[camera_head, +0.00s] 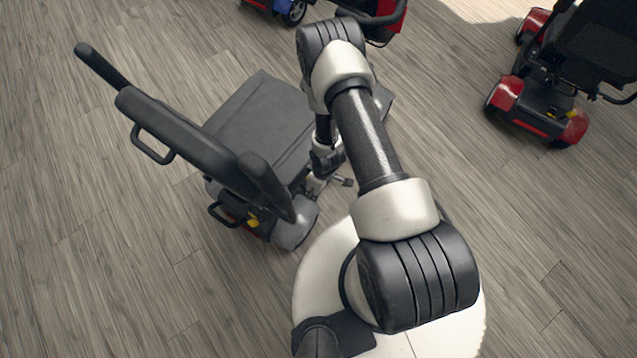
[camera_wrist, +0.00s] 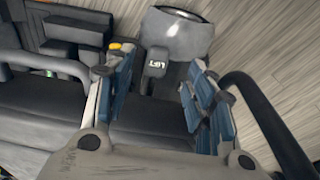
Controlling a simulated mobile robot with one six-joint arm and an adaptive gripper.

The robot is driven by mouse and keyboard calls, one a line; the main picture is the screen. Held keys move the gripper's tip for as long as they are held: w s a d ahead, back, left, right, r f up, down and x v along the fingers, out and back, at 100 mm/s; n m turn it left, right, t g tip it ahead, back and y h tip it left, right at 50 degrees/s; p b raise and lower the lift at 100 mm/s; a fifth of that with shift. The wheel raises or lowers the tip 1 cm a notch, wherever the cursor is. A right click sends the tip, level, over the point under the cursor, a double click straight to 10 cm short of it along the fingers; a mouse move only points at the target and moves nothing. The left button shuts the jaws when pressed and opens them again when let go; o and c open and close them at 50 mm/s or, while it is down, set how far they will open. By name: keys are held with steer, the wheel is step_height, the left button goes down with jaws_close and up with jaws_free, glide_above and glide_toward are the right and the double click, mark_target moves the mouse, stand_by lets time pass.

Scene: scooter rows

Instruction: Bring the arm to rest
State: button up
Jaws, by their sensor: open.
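My gripper (camera_wrist: 160,82) is open, its two blue-padded fingers apart. Between and beyond them is a dark lever marked "LIFT" (camera_wrist: 156,64), low on the scooter. I cannot tell whether the fingers touch anything. In the head view my gripper (camera_head: 325,183) is small and partly hidden beside the rear of the nearest scooter, and my arm reaches out and down to it. That scooter's grey seat (camera_head: 262,122) and backrest (camera_head: 190,145) lie just left of the arm.
A grey rounded wheel cover (camera_wrist: 178,38) is close beyond the lever. A dark curved bar (camera_wrist: 268,115) runs close right of the fingers. Another red scooter (camera_head: 548,105) stands at upper right, and part of one (camera_head: 385,22) at the top. The wooden floor (camera_head: 90,270) is clear at lower left.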

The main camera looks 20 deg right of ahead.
step_height(320, 180, up, 2)
steer(key=shift+s+r, duration=0.15)
steer(key=shift+r, duration=0.05)
stand_by(0.5)
